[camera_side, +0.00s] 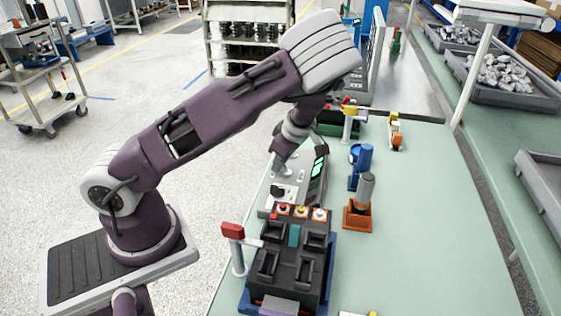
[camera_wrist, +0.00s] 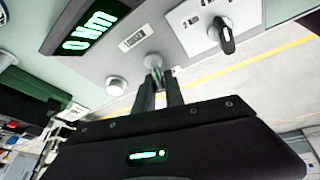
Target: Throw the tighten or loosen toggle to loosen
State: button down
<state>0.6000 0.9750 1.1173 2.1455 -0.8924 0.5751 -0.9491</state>
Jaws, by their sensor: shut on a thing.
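The tester (camera_side: 316,178) is a grey box with a sloped face and green-lit screens, on the green bench in the side view. In the wrist view its display (camera_wrist: 92,30) reads 0 Nm in green. The toggle (camera_wrist: 152,61) is a small metal lever on a round base, next to a small label plate. My gripper (camera_wrist: 160,84) is shut on it; the fingers hide most of the lever, so its tilt cannot be told. In the side view my gripper (camera_side: 278,160) is at the tester's left side, its fingertips too small to make out.
A black rotary knob (camera_wrist: 226,38) on a white plate sits right of the toggle, and a white round knob (camera_wrist: 115,86) to its left. In front of the tester stands a black fixture (camera_side: 293,262) with a red-topped post (camera_side: 236,248) beside it.

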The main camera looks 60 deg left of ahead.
jog(key=shift+w, duration=0.1)
jog(key=g+y, duration=0.1)
jog(key=y, duration=0.1)
jog(key=w+d+g, duration=0.1)
jog(key=shift+r+m+g+y, duration=0.25)
jog(key=shift+m+g+y, duration=0.05)
jog(key=shift+y, duration=0.1)
jog(key=shift+w+d+m+g+y, duration=0.15)
jog(key=shift+w+d+g+y, duration=0.1)
jog(key=shift+g+y, duration=0.55)
jog(key=shift+w+d+m+g+y, duration=0.2)
jog(key=shift+g+y, duration=0.4)
jog(key=shift+y, duration=0.3)
jog(key=shift+f, duration=0.1)
jog(key=c, duration=1.4)
grip_release()
jog(key=shift+c, duration=0.2)
